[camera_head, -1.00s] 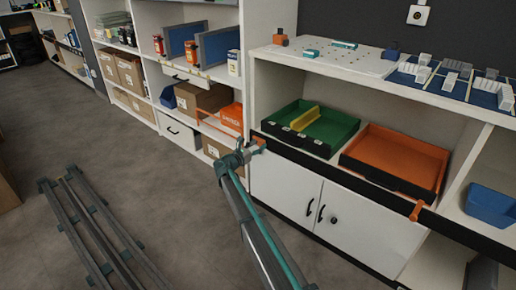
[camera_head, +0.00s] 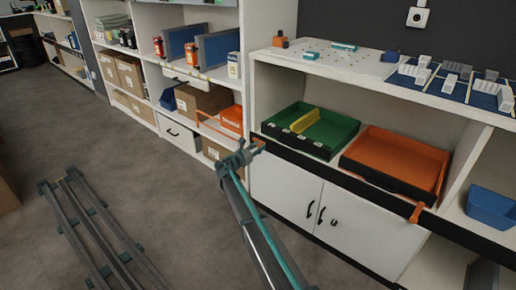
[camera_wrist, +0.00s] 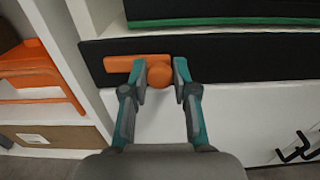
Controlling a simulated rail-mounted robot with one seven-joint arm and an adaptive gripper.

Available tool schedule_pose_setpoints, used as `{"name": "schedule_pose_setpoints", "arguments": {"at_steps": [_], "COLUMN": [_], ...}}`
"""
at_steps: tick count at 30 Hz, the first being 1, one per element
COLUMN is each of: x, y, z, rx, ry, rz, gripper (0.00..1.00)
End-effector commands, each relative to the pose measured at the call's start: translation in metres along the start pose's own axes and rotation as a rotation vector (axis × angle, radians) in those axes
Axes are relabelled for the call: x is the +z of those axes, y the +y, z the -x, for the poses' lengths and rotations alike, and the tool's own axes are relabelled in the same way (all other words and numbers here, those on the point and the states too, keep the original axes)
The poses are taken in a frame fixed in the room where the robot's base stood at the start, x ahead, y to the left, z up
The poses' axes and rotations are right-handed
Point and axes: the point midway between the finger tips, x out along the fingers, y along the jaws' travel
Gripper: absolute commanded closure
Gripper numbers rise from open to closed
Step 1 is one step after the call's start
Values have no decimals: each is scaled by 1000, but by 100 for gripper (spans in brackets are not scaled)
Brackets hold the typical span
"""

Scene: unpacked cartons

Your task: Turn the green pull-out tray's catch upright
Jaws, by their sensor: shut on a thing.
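The green pull-out tray (camera_head: 338,133) sits in the shelf bay, with a yellow divider in it and a dark front. Its orange catch (camera_head: 259,143) is at the left end of the black rail. In the wrist view the catch (camera_wrist: 125,64) lies about level, its bar pointing left from a round orange knob (camera_wrist: 159,75). My gripper (camera_wrist: 159,85) is shut on the catch, with one finger on each side of the knob. In the head view my gripper (camera_head: 250,152) reaches the rail from the lower left, partly hiding the catch.
An orange tray (camera_head: 395,158) sits right of the green one, with another orange catch (camera_head: 416,212) hanging down below it. White cupboard doors (camera_head: 285,185) with dark handles are below the rail. A blue bin (camera_head: 490,206) stands at right.

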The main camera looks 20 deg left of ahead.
Motion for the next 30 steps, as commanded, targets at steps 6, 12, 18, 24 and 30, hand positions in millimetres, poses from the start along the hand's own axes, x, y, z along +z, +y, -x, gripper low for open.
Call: {"name": "schedule_pose_setpoints", "arguments": {"at_steps": [6, 12, 18, 24, 30], "x": [0, 0, -1, -2, -3], "y": [0, -1, -1, -2, -2], "z": [0, 0, 0, 0, 0], "rx": [0, 0, 0, 0, 0], "ry": [0, 0, 0, 0, 0], "rz": [-81, -225, -411, -601, -792], "gripper": [100, 100, 100, 100, 100]}}
